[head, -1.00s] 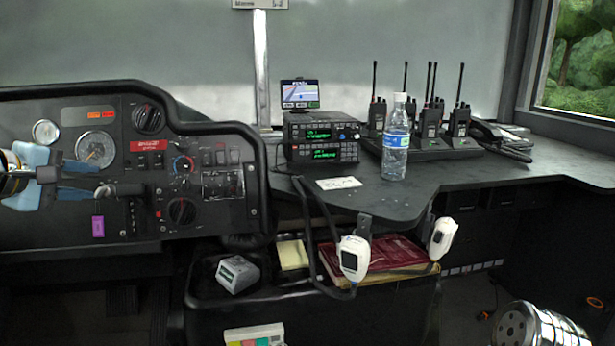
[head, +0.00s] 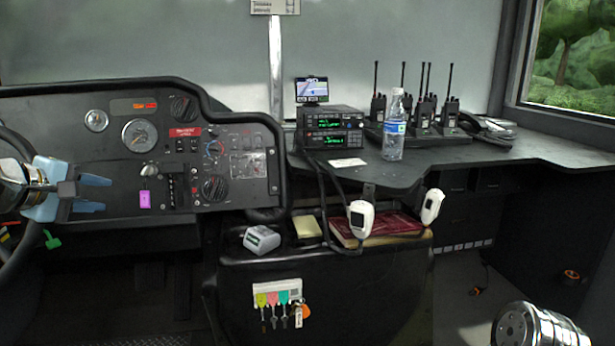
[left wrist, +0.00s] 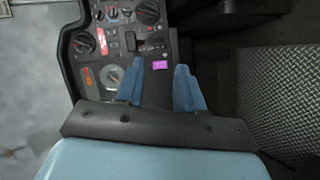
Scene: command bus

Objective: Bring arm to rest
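My left gripper (head: 100,193) is at the left edge of the head view, in front of the dashboard and beside the steering wheel (head: 22,150). Its two blue fingers are apart with nothing between them. In the left wrist view the same open fingers (left wrist: 157,63) point toward the dashboard (left wrist: 112,45), and only air shows between them. A chrome part of my right arm (head: 540,328) shows at the bottom right of the head view. My right gripper itself is out of view.
The dashboard (head: 250,198) stands close to my left gripper. A dark counter (head: 460,155) to the right carries a radio unit (head: 330,130), a water bottle (head: 395,130) and several walkie-talkies. White handsets (head: 360,218) hang at its front. Keys hang below.

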